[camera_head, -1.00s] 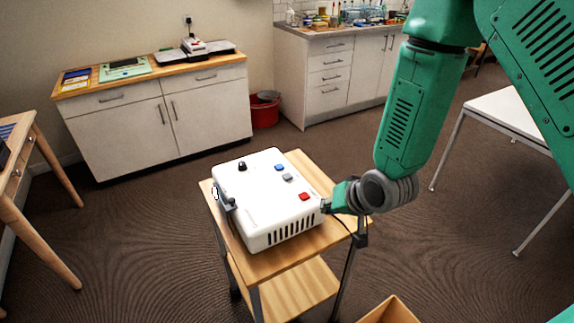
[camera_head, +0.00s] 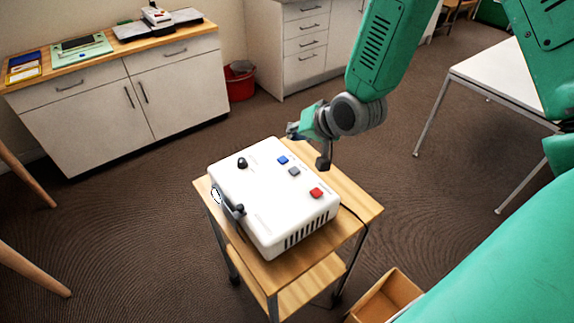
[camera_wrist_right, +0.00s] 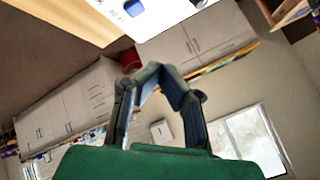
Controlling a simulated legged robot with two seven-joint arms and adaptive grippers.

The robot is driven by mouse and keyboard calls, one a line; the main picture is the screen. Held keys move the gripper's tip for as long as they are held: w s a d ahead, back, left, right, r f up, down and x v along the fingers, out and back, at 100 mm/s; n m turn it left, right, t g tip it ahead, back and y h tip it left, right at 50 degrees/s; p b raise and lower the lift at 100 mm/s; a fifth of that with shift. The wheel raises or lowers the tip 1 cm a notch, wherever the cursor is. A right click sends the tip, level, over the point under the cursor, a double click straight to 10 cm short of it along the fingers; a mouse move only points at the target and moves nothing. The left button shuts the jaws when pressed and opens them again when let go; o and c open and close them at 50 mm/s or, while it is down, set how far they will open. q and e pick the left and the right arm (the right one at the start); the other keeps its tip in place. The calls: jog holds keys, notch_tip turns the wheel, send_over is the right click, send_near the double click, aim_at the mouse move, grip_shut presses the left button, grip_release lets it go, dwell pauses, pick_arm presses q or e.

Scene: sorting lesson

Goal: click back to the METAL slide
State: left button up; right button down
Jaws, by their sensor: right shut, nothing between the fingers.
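A white box-shaped device (camera_head: 270,215) sits on a small wooden cart. Its top has a black knob (camera_head: 242,163), a blue button (camera_head: 283,160), a grey button (camera_head: 294,171) and a red button (camera_head: 316,192). A dark lever (camera_head: 232,208) is on its left side. My right gripper (camera_head: 293,131) is shut and empty, above and behind the device's far right corner, apart from the buttons. In the wrist view the shut fingers (camera_wrist_right: 150,72) show, with the device's blue button (camera_wrist_right: 133,7) at the top edge. No slide picture is visible. My left gripper is not in view.
The wooden cart (camera_head: 362,208) has bare room right of the device. An open wooden box (camera_head: 385,300) is at the bottom right. A white table (camera_head: 500,75) stands at right. A cabinet (camera_head: 125,100) and red bucket (camera_head: 240,82) are behind.

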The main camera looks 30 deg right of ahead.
aim_at(294, 171)
notch_tip(294, 171, down, 8)
jog(key=b, duration=0.7)
jog(key=shift+w+f, duration=0.15)
jog(key=shift+d+f, duration=0.2)
jog(key=shift+f, duration=0.15)
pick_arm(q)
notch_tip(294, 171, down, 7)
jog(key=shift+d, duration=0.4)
pick_arm(e)
jog(key=shift+d+f, duration=0.1)
jog(key=shift+d, duration=0.1)
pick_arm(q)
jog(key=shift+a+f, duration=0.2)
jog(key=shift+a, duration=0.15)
pick_arm(e)
jog(key=shift+a, duration=0.4)
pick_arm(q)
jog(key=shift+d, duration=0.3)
pick_arm(e)
jog(key=shift+d, duration=0.3)
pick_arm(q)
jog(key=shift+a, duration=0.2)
pick_arm(e)
jog(key=shift+a, duration=0.2)
